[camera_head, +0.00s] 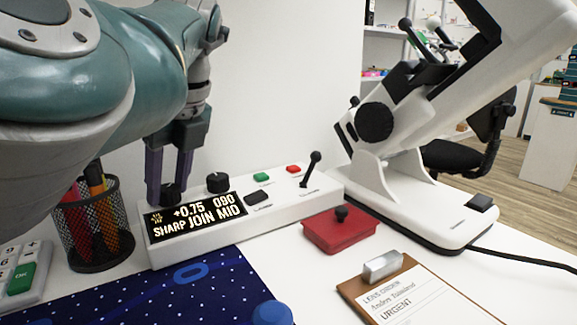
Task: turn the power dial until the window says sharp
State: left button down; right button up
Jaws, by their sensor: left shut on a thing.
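A white console (286,212) stands on the white table against the wall. No label shows that tells which is the power dial. My left gripper (170,188) points down from above with its fingers shut on the left dial, partly hiding it. My right gripper is not in view.
The console also has a green button (261,177), a red button (293,169) and a black lever (310,168). A mesh pen cup (92,240) stands close left of my left gripper. A red box (340,232), a clipboard (348,288) and a large white instrument (440,215) stand right.

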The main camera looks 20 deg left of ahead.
pick_arm(q)
jog(key=shift+r, duration=0.1)
jog(key=shift+m, duration=0.3)
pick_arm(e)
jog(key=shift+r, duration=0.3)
pick_arm(q)
jog(key=shift+c, duration=2.2)
grip_release()
jog(key=p+v, duration=0.2)
jog(key=v, duration=0.7)
jog(key=shift+s+d+r, duration=0.2)
jog(key=shift+d+r, duration=0.05)
jog(key=shift+r, duration=0.05)
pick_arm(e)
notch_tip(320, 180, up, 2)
